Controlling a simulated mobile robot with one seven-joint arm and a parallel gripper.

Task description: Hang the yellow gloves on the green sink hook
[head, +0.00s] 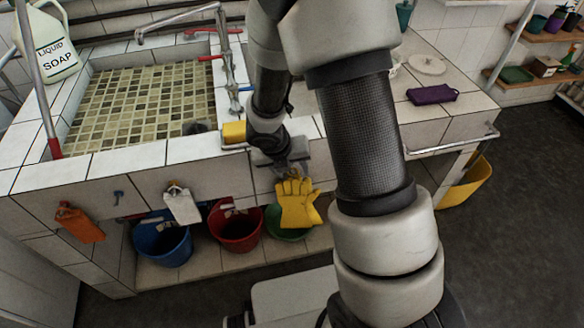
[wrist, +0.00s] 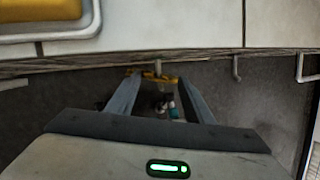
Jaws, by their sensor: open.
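The yellow gloves (head: 298,205) hang fingers-up against the sink's front, above the green bucket, in the head view. In the wrist view a thin yellow strip of the gloves (wrist: 152,75) shows between and just beyond my fingertips. My gripper (head: 290,172) is open, pointing down at the upper end of the gloves; its two fingers (wrist: 153,84) stand apart on either side of the strip. I cannot tell whether they touch it. The green hook cannot be made out; the gloves and gripper cover that part of the sink front. Whether the gloves rest on a hook is unclear.
Orange gloves (head: 80,223) and white gloves (head: 182,204) hang on the sink front, with a bare blue hook (head: 118,197) between them. Blue (head: 162,243), red (head: 235,228) and green (head: 288,234) buckets stand below. A yellow sponge (head: 234,132) sits on the rim near my wrist.

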